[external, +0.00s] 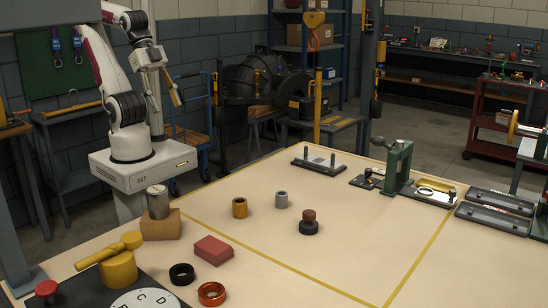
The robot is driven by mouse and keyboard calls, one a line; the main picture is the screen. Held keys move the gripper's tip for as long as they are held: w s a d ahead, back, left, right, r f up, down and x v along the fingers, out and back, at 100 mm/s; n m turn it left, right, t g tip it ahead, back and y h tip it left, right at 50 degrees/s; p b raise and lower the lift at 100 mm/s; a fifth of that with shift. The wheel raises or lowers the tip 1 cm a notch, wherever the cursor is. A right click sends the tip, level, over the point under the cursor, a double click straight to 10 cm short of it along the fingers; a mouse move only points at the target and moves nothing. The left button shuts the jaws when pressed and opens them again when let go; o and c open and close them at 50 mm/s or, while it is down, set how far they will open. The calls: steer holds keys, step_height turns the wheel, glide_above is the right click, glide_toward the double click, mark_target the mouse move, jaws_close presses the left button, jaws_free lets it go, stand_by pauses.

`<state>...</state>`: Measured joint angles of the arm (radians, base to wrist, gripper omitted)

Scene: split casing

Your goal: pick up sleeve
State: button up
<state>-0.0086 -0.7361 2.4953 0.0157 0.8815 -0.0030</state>
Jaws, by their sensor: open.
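Two short hollow cylinders that could be the sleeve stand upright on the table in the external view: a brass-coloured one (240,208) and a smaller grey one (281,200) just to its right. They are apart from each other, with an open top on each. My gripper (168,95) is raised at the upper left, near my arm's base, well away from both cylinders. It is open, with nothing seen between its fingers; its fingertips are small and hard to make out.
A dark knob-like part with a brown top (308,222) stands right of the cylinders. A red block (213,250), a black ring (182,274) and an orange ring (212,293) lie nearer. A green press (398,165) and a pegged plate (319,163) stand farther back. The middle right is clear.

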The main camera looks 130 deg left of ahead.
steer(key=w+a+f+m+t+y, duration=0.1)
steer(key=w+a+t+y, duration=0.1)
steer(key=w+a, duration=1.05)
steer(key=w+a+f+m+t+y, duration=0.1)
steer(key=w+a+m+t, duration=0.1)
steer(key=w+a, duration=1)
steer(key=m+t+h, duration=0.1)
steer(key=m+h, duration=0.3)
steer(key=h, duration=0.7)
glide_toward(282, 192)
steer(key=shift+w+d+f, duration=0.4)
steer(key=shift+w+f, duration=0.3)
steer(key=shift+w, duration=0.1)
steer(key=shift+s+f, duration=0.1)
steer(key=shift+x, duration=1.35)
